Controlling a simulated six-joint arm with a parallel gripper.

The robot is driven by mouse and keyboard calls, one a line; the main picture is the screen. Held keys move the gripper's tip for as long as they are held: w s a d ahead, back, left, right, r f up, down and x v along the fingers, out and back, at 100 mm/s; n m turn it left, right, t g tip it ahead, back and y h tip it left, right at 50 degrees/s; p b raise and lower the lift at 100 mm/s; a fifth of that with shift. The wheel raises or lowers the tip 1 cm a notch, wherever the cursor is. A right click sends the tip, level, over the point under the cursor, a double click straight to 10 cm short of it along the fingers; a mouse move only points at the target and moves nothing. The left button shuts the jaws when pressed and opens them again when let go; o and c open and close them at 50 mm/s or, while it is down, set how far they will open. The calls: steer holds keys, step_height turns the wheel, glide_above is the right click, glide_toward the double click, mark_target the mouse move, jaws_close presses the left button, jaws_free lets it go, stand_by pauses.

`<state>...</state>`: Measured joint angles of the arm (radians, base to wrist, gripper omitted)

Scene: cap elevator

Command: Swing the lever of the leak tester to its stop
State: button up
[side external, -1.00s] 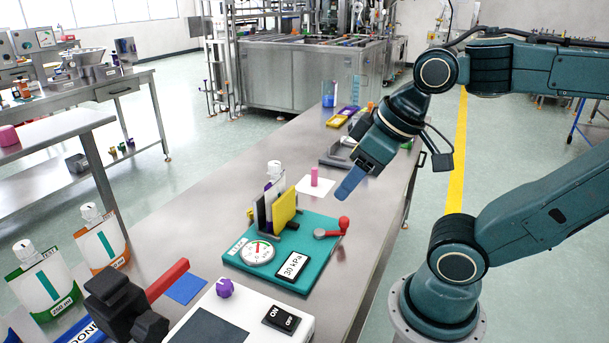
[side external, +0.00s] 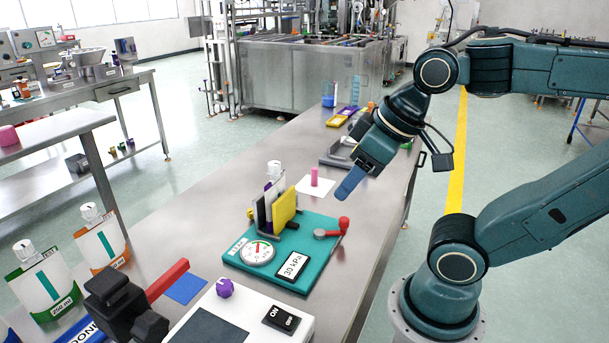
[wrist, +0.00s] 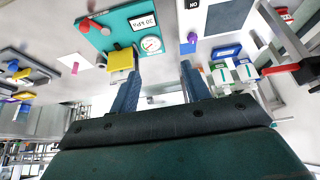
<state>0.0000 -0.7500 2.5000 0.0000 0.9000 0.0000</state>
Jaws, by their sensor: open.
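The leak tester (side external: 285,262) is a teal plate on the bench with a round gauge (side external: 257,251), a 30 kPa label and a yellow plate (side external: 284,208) beside a dark one, with a pouch partly hidden between them.
A white box with a purple knob (side external: 225,287) and an ON/OFF switch (side external: 282,318) stands in front. A black clamp with a red handle (side external: 168,280) is at its left, near several pouches. A pink peg (side external: 315,176) stands behind the tester.

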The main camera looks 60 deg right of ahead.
steer(key=shift+w, duration=0.1)
steer(key=m+g, duration=0.6)
steer(key=m, duration=0.2)
glide_above(344, 218)
step_height(344, 218, down, 12)
steer(key=shift+f, duration=0.1)
steer(key=shift+f, duration=0.1)
steer(key=shift+f, duration=6.75)
